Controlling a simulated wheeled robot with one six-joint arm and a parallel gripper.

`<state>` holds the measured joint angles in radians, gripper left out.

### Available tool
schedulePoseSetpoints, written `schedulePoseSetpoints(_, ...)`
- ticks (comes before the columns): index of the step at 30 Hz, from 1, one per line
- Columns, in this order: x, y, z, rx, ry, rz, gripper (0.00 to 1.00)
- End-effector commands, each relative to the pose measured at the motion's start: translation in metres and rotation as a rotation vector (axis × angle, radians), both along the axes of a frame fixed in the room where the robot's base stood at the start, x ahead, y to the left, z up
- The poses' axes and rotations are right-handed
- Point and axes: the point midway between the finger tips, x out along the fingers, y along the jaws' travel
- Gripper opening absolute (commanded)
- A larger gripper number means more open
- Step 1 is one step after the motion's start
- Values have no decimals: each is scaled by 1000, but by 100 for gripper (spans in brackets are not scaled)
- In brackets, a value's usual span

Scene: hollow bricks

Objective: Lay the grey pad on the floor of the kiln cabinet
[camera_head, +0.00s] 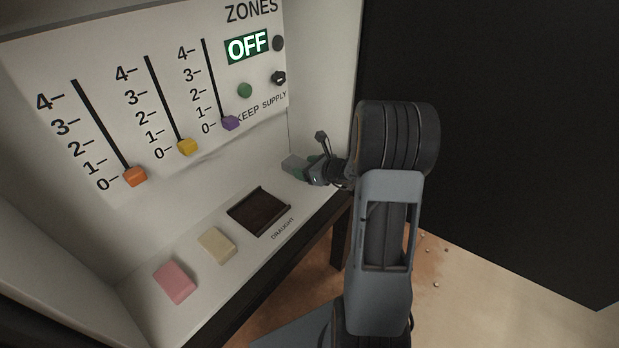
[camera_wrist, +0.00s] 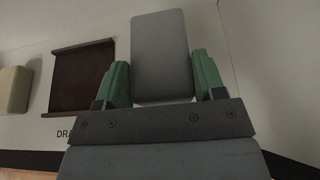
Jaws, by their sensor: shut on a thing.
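My gripper (camera_head: 305,170) is shut on the grey pad (camera_head: 292,162) at the right end of the white cabinet floor (camera_head: 210,280). In the wrist view the grey pad (camera_wrist: 160,50) stands out between the two green fingers (camera_wrist: 157,85). I cannot tell whether the pad touches the floor. A pink pad (camera_head: 174,282) and a cream pad (camera_head: 216,245) lie on the cabinet floor at the left. The cream pad also shows at the left edge of the wrist view (camera_wrist: 13,88).
A dark square recess (camera_head: 259,211) marked DRAUGHT lies between the cream pad and my gripper. The back panel (camera_head: 200,160) carries orange, yellow and purple sliders, knobs and a green OFF display (camera_head: 248,46). A black wall stands at the right.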

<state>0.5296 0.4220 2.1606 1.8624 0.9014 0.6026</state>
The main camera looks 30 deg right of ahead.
Motion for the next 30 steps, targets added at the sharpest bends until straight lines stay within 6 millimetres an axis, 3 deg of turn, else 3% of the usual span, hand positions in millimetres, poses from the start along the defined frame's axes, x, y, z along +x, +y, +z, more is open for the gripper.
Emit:
schedulePoseSetpoints(11,15,-6,-19,0,-1,0,40)
schedulePoseSetpoints(18,16,-7,-49,2,1,0,40)
schedulePoseSetpoints(30,16,-7,-54,0,-1,0,40)
